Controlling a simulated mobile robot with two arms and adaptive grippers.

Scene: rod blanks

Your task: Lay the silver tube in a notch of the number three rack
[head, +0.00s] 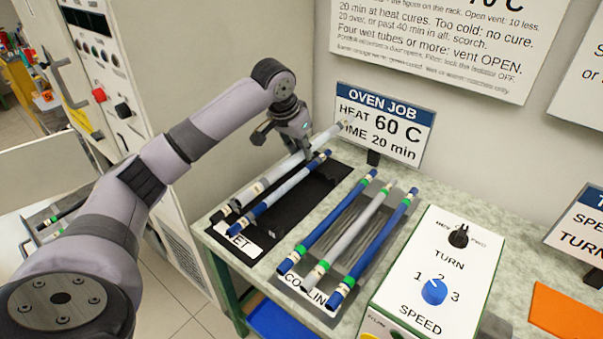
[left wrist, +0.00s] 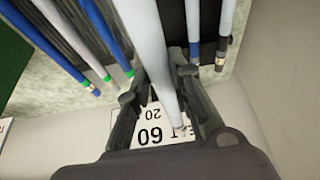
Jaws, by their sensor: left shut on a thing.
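My left gripper (head: 292,148) is shut on the silver tube (head: 326,137), above the black rack marked "WET" (head: 318,185). The tube slants from near left to far right, and its far end is in front of the job sign. In the left wrist view the gripper (left wrist: 157,88) grips the pale tube (left wrist: 148,42) between its two fingers. A blue-ended pale tube (head: 288,191) lies on the WET rack; a dark-ended tube (head: 226,210) shows beside it, partly hidden. I cannot make out a rack marked three. My right gripper is not in view.
A cooling rack (head: 325,232) holds two blue tubes and a silver one (head: 350,236). A white control box (head: 437,265) stands to its right. The job sign (head: 384,122) stands at the back. A tray with rods (head: 45,222) is at far left, partly behind my arm.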

